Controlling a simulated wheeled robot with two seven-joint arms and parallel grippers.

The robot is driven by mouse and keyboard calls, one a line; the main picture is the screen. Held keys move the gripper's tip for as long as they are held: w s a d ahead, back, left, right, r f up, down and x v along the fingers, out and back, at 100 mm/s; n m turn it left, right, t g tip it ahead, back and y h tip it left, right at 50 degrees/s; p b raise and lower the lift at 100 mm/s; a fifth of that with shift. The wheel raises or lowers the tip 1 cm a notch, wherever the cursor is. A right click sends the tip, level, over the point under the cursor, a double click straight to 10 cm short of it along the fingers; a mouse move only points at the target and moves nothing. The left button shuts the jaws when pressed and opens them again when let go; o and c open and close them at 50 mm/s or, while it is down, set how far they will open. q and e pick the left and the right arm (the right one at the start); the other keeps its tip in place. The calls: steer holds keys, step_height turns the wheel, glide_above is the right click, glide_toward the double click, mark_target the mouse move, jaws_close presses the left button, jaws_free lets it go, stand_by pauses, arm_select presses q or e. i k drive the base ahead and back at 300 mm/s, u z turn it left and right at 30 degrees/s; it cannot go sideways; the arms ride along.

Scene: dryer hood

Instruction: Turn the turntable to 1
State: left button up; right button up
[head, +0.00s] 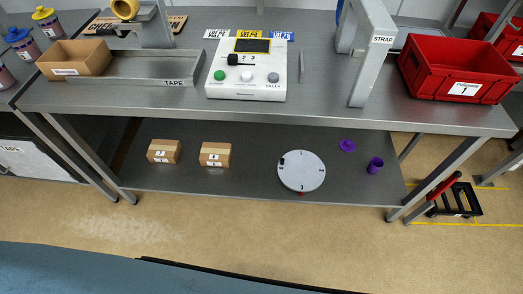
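The turntable (301,171) is a round light-grey disc lying flat on the lower shelf of the metal bench, right of centre. It has small dark marks around its rim and a dark block near its upper left edge. A small red marker (301,192) shows at its front edge. The numbers on the disc are too small to read, so I cannot tell which one is at the marker. Neither of my grippers is in view.
On the lower shelf (240,182) stand two small cardboard boxes (163,151) to the left, and a purple cup (375,165) and a purple flat piece (347,145) to the right. A white control box (247,75) and a red crate (455,75) stand on top.

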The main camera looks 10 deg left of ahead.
mark_target(302, 171)
steer(key=z, duration=0.25)
steer(key=i, duration=0.9)
steer(key=z, duration=0.65)
